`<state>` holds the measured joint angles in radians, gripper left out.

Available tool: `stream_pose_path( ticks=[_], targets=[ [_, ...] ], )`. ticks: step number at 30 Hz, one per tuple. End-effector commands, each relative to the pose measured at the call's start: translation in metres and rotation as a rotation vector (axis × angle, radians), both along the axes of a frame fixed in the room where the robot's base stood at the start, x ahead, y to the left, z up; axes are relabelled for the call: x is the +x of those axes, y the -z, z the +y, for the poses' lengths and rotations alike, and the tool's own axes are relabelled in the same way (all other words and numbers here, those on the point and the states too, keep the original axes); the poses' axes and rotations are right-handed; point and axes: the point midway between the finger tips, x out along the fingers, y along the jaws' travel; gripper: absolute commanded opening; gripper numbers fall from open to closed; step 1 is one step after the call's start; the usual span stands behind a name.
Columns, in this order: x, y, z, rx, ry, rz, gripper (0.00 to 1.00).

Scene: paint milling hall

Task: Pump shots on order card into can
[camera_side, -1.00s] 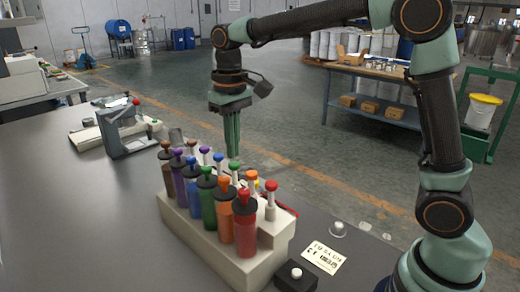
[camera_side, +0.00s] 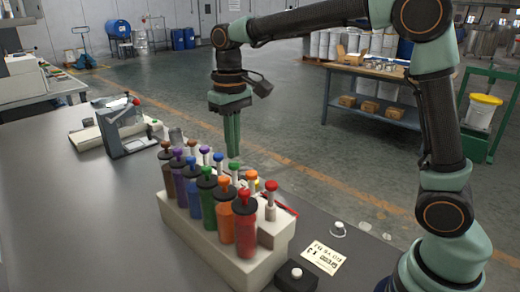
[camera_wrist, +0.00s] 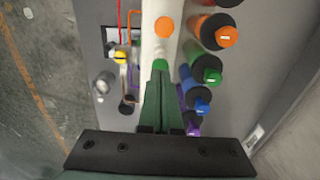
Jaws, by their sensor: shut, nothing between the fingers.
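My gripper (camera_side: 232,153) is shut and empty, pointing straight down just behind the rack of pumps; its green fingers also show in the wrist view (camera_wrist: 160,95). The pale rack (camera_side: 215,250) holds a front row of coloured cylinders with knobs: brown, purple, blue, green (camera_side: 207,203), orange (camera_side: 224,208) and red (camera_side: 245,222). A back row of smaller knobs includes a red one (camera_side: 271,187) and a green one (camera_side: 234,165). In the wrist view the fingertips are close to a green knob (camera_wrist: 160,65); contact cannot be told. The order card (camera_side: 324,257) lies right of the rack, its print unreadable. I cannot make out the can.
A black box with a white button (camera_side: 296,276) sits by the card. A small pale round item (camera_side: 338,229) lies behind it. A grey stand (camera_side: 128,135) is at the far left. The table's left front is clear.

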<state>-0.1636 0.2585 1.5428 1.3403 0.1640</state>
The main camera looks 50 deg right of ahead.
Motion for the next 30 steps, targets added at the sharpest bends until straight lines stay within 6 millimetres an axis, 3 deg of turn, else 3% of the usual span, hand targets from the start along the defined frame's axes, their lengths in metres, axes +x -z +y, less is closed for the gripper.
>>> stream_pose_path(
  ticks=[14, 30],
  targets=[
    [0.0, 0.001, 0.0, 0.0, 0.0, 0.0, 0.0],
    [0.0, 0.019, 0.0, 0.0, 0.0, 0.001, 0.0]
  ],
)
